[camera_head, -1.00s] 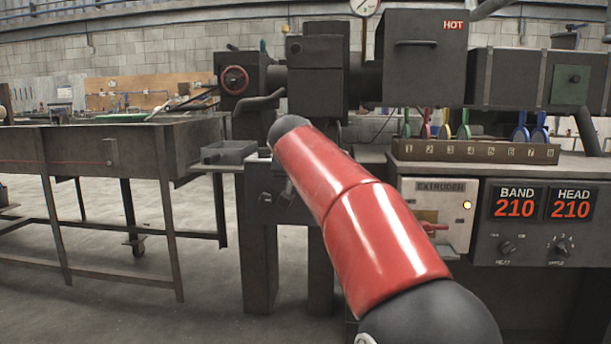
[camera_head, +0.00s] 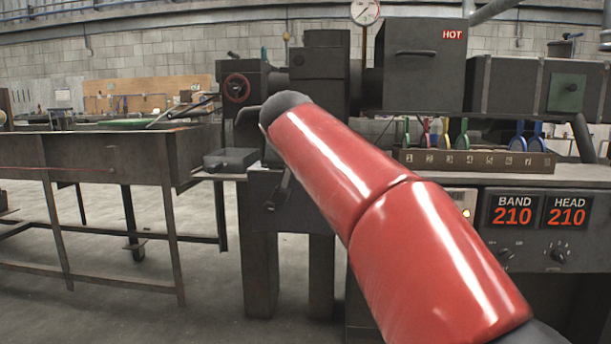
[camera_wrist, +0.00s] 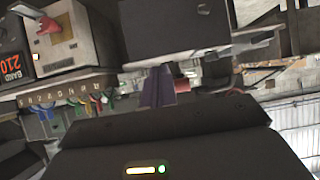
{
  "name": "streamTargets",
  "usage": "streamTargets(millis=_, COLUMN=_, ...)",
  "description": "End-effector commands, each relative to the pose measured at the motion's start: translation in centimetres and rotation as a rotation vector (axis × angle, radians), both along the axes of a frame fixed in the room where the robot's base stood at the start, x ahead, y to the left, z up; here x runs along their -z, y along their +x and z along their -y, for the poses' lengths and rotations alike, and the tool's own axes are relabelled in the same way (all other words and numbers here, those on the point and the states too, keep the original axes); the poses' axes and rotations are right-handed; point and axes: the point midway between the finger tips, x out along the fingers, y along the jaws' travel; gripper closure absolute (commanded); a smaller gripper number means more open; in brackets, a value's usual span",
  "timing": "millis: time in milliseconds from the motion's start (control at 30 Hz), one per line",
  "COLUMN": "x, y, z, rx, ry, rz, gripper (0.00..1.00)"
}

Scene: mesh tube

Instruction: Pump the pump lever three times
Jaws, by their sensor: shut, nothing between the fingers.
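A slanted dark handle (camera_head: 279,191), which may be the pump lever, shows on the dark block below the machine in the head view. I cannot be sure that it is the lever. My red arm crosses the middle of that view, and my gripper is hidden there. In the wrist view my gripper (camera_wrist: 157,88) shows as narrow purplish fingers, together and empty, beyond its dark body. Whether the fingers touch anything is unclear. I cannot pick out the lever in the wrist view.
The machine has a hot box (camera_head: 423,65), a red-rimmed handwheel (camera_head: 237,88) and a gauge (camera_head: 365,11). A numbered rack (camera_head: 478,161) and a temperature panel (camera_head: 527,228) stand right. A long trough (camera_head: 100,155) stands left. A red switch (camera_wrist: 47,25) shows in the wrist view. Floor at lower left is clear.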

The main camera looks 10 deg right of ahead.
Motion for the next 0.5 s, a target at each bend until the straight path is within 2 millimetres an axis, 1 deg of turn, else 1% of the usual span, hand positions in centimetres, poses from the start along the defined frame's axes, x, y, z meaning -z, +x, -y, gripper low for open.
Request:
streamTargets(millis=33, x=-0.3, y=-0.7, z=-0.3, rx=-0.002, ry=0.001, rz=0.001, gripper=1.00)
streamTargets(millis=200, x=-0.9, y=-2.0, z=-0.7, rx=-0.001, ry=0.000, rz=0.002, gripper=1.00)
streamTargets(millis=500, x=-1.0, y=-2.3, z=-0.8, rx=-0.001, ry=0.000, rz=0.002, gripper=1.00)
